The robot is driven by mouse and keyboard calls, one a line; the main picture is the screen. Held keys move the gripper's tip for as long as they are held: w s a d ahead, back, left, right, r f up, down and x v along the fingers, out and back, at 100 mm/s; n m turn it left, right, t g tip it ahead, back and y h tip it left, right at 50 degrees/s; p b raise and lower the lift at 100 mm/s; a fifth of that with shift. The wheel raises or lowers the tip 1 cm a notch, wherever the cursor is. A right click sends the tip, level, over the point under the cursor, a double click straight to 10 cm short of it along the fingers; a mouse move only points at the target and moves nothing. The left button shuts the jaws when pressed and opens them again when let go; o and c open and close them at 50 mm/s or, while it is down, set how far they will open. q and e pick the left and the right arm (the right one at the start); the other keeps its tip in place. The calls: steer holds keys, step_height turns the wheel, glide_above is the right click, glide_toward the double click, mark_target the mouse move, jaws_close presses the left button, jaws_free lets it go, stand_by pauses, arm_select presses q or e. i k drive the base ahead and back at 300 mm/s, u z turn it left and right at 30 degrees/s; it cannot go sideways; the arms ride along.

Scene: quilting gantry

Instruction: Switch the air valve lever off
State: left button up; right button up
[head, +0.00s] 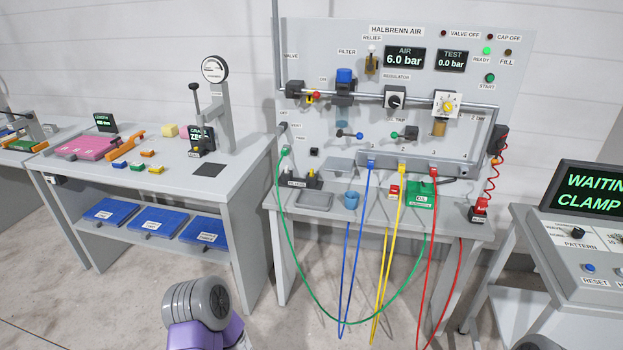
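The air valve (295,88) sits at the left end of the grey pipe on the HALBRENN AIR panel (470,90), below the VALVE label. A small lever with red and yellow parts (313,96) points right from the valve, roughly along the pipe. An ON label (323,78) stands right of the valve, and an OFF label (284,112) is below it. The AIR display (404,58) reads 6.0 bar and the TEST display (453,61) reads 0.0 bar. Neither of my grippers shows; a purple and grey part of mine is at the bottom left.
The panel's bench (455,224) holds fittings and a green box (420,194). Green, blue, yellow and red hoses (289,240) hang before it. A gauge bench (235,152) stands left, and a console (590,190) right. Grey floor lies between the benches and me.

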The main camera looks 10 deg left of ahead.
mark_target(317, 95)
steer(key=z, duration=0.45)
steer(key=i, duration=1.6)
steer(key=u, duration=0.65)
